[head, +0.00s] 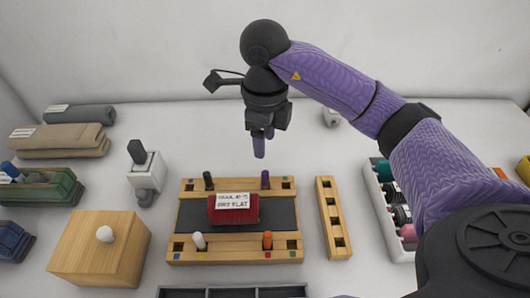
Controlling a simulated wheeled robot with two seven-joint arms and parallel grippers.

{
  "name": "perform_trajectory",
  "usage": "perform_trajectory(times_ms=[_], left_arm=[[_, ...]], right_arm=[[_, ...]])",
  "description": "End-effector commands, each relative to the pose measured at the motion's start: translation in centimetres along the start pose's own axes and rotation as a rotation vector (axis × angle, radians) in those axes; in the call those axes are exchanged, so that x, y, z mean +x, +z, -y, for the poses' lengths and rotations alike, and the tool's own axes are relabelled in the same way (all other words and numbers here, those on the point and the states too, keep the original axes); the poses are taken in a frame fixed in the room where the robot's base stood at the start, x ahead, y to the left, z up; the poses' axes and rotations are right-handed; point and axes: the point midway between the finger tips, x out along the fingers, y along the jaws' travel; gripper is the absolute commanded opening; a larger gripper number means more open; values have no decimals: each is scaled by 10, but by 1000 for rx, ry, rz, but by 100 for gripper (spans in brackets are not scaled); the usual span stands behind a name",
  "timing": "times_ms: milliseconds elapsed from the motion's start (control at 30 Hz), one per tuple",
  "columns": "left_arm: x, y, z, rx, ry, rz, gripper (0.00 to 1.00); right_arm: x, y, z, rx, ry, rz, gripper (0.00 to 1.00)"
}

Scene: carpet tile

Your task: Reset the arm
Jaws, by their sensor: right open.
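My right arm comes in from the right, with purple sleeves and dark joints. Its right gripper (263,141) points down above the back part of the table, behind the wooden peg frame (285,246). My left gripper is not in view.
The frame holds a red folded cloth (232,216) with a white label, plus black, white and orange pegs. A wooden strip with holes (333,219), a knobbed wooden box (103,255) and a tray of coloured rolls (373,205) stand around it. The back table strip is mostly clear.

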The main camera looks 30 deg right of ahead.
Motion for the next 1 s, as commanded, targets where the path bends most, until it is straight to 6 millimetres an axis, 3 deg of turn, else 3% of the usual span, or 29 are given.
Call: perform_trajectory(times_ms=[500, 733, 1000], left_arm=[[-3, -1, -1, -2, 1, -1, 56], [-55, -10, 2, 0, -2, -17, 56], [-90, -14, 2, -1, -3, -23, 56]], right_arm=[[-8, 0, 0, 0, 0, 0, 56], [-65, -1, -1, 0, -9, 12, 56], [-103, -2, -1, 0, -13, 18, 56]])
